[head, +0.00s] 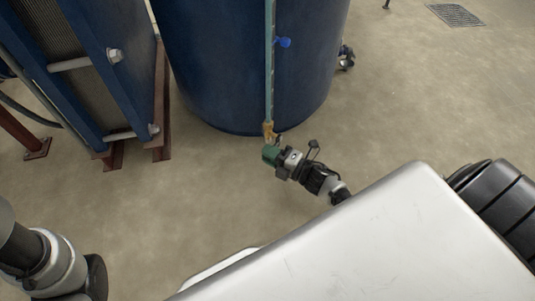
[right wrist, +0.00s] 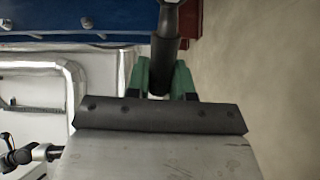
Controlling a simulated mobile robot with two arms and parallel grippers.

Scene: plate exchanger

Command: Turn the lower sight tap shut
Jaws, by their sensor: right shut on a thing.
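The lower sight tap (head: 269,130) is a small brass-coloured fitting at the bottom of the upright sight tube (head: 269,70), in front of the blue tank. My right gripper (head: 270,154) is right below it, its green fingertips at the tap. In the right wrist view, the green fingers (right wrist: 163,78) are shut on a dark round handle (right wrist: 160,55), one finger on each side. Part of the tap's handle is hidden by the fingers. My left arm shows at the lower left of the head view, but its gripper is not in view.
The blue plate exchanger (head: 85,70) on red-brown feet stands at the left. The floor (head: 410,90) to the right is clear, with a drain grate (head: 455,15) further back.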

